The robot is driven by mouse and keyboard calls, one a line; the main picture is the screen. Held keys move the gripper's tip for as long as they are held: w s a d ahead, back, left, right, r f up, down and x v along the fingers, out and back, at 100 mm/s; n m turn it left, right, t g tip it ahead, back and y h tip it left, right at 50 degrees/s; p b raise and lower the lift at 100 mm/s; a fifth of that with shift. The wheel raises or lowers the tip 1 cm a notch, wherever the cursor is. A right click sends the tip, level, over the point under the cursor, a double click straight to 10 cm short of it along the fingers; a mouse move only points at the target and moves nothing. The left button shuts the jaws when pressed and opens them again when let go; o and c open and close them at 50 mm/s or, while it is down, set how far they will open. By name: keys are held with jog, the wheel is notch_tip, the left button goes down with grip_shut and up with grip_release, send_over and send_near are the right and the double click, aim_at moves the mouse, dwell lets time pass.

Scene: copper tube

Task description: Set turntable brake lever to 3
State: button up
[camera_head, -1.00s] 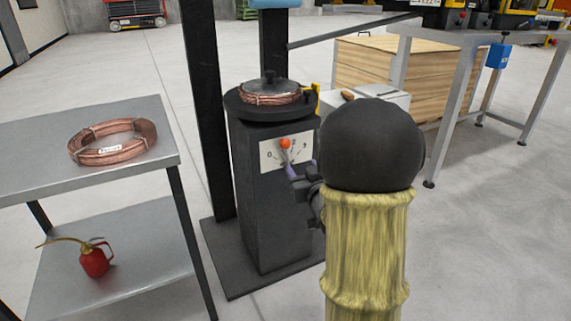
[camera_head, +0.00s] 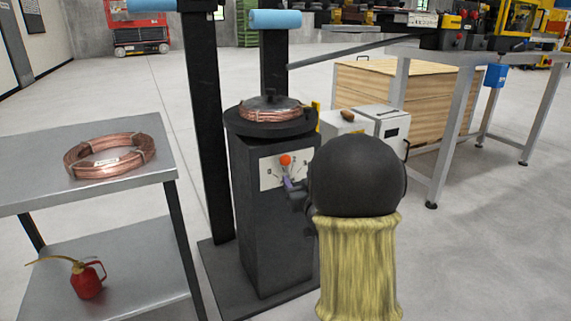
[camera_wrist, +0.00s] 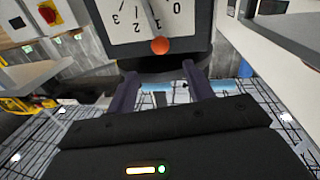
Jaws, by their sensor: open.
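The turntable (camera_head: 268,122) carries a copper coil on top of a dark pedestal (camera_head: 272,225). A pale dial plate (camera_head: 272,172) with numbers 0 to 3 is on its front. The brake lever's orange knob (camera_head: 285,160) stands near the top of the dial. In the wrist view the dial (camera_wrist: 125,35) appears upside down, and the knob (camera_wrist: 160,46) sits between 2 and 0, near 1. My gripper (camera_head: 287,183) is open just below the knob, its purple fingers (camera_wrist: 162,88) spread either side with a gap to the knob. My arm hides the dial's right part.
A metal shelf table (camera_head: 30,190) at left holds a copper coil (camera_head: 110,155) and a red oil can (camera_head: 88,282). Dark posts (camera_head: 205,130) stand behind the pedestal. A grey box (camera_head: 385,120), wooden crate (camera_head: 440,95) and workbench (camera_head: 445,160) are at right.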

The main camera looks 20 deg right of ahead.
aim_at(287, 163)
jog(key=w+b, duration=0.1)
jog(key=w, duration=0.3)
jog(key=w+d+b, duration=0.1)
jog(key=w, duration=0.3)
jog(key=w+b, duration=0.1)
jog(key=w, duration=0.3)
jog(key=shift+w+d, duration=0.3)
grip_shut()
